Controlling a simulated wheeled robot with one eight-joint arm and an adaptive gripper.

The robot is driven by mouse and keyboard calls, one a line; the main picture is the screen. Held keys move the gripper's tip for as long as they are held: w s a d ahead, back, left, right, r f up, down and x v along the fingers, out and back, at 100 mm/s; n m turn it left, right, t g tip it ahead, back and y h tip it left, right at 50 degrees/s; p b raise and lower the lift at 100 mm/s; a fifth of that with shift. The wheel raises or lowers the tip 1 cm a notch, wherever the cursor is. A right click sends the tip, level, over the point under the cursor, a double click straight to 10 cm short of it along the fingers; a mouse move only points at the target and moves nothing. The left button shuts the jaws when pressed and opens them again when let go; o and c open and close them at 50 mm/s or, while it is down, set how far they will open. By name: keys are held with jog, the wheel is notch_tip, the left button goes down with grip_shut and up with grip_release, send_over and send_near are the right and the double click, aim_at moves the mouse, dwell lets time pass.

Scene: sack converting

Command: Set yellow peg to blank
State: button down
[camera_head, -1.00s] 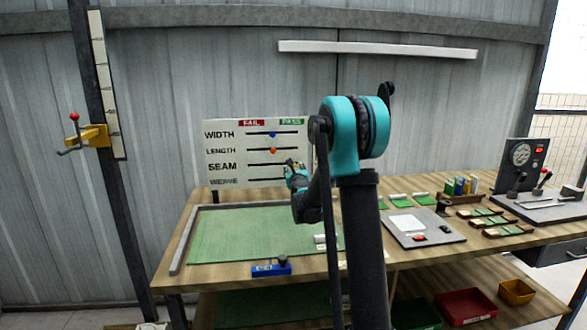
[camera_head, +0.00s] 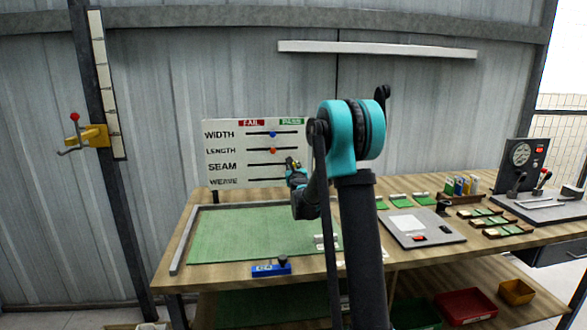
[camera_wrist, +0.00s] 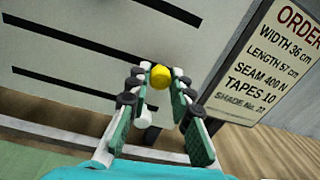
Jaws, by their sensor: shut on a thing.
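The white check board (camera_head: 255,173) stands at the back of the bench, with rows WIDTH, LENGTH, SEAM and WEAVE under FAIL and PASS headings. A blue peg (camera_head: 273,134) sits in the WIDTH slot and an orange peg (camera_head: 273,150) in the LENGTH slot. My gripper (camera_head: 291,163) is at the board's right part, around the SEAM row. In the wrist view my gripper (camera_wrist: 160,84) is shut on the yellow peg (camera_wrist: 160,76), which shows between the fingertips. The peg's base is hidden, so its exact seat in a slot cannot be told.
An order card (camera_wrist: 262,75) stands right of the board in the wrist view. A green mat (camera_head: 240,235) lies before the board, with a blue block (camera_head: 271,268) at the bench front. Trays, samples and a gauge (camera_head: 522,155) stand to the right.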

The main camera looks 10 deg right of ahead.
jog(key=a, duration=0.8)
jog(key=shift+a, duration=0.25)
jog(key=c, duration=1.3)
grip_release()
jog(key=shift+c, duration=0.2)
jog(key=s, duration=1.2)
jog(key=shift+a, duration=0.3)
